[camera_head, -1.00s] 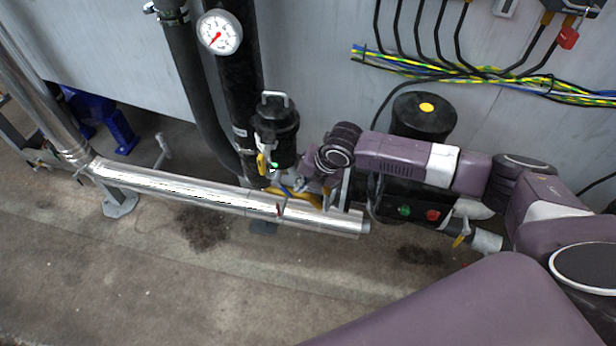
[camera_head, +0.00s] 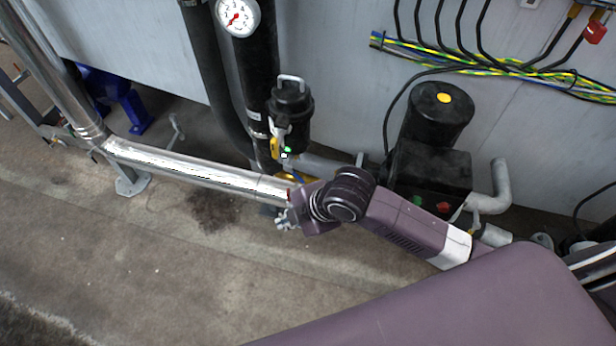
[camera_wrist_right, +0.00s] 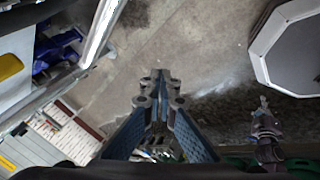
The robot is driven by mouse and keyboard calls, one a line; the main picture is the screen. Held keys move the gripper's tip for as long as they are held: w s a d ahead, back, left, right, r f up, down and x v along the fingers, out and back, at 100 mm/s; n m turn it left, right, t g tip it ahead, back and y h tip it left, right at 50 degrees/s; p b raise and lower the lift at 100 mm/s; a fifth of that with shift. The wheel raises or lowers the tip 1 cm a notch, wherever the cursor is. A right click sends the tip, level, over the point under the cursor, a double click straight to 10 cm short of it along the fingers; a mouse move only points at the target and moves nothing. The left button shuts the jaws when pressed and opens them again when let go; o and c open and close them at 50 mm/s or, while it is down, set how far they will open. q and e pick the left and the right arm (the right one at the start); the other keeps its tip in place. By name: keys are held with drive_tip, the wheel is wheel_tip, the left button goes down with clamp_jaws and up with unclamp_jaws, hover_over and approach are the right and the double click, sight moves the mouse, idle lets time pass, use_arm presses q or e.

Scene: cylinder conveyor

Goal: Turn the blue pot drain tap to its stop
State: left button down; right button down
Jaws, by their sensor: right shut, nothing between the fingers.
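A black lidded pot (camera_head: 290,103) with a metal handle hangs upright by the pipes in the head view. My right gripper (camera_head: 287,220) is below the pot, at the right end of the visible silver pipe. In the right wrist view its fingers (camera_wrist_right: 158,82) are together and empty, above the concrete floor. My left gripper does not show.
The shiny silver pipe (camera_head: 195,172) runs across at the left. A pressure gauge (camera_head: 237,16) sits on a black pipe above the pot. A black motor unit (camera_head: 437,113) stands to the right of the pot. Cables (camera_head: 490,65) run along the grey wall. The front floor is open.

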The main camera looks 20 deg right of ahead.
drive_tip(key=s+d+f+m+g+h, duration=0.1)
drive_tip(key=s+d+f+m+h, duration=0.1)
drive_tip(key=s+d+f+m, duration=0.45)
drive_tip(key=s+d+f+m+h, duration=0.1)
drive_tip(key=s+d+f+m, duration=0.25)
drive_tip(key=f+m, duration=0.45)
drive_tip(key=s+d+f+m, duration=0.1)
drive_tip(key=s+f, duration=0.3)
drive_tip(key=f, duration=0.4)
drive_tip(key=s+d+f+m+g+h, duration=0.1)
drive_tip(key=s+d+f+m, duration=0.1)
drive_tip(key=s+f, duration=0.45)
drive_tip(key=s+d+f+m, duration=0.1)
drive_tip(key=s+f, duration=0.2)
drive_tip(key=f, duration=0.7)
drive_tip(key=m+t+y, duration=0.3)
drive_tip(key=m+t, duration=0.6)
drive_tip(key=m, duration=0.2)
approach(295, 175)
drive_tip(key=s+d, duration=0.3)
drive_tip(key=x, duration=1)
drive_tip(key=shift+w+r, duration=0.15)
drive_tip(key=shift+r, duration=0.15)
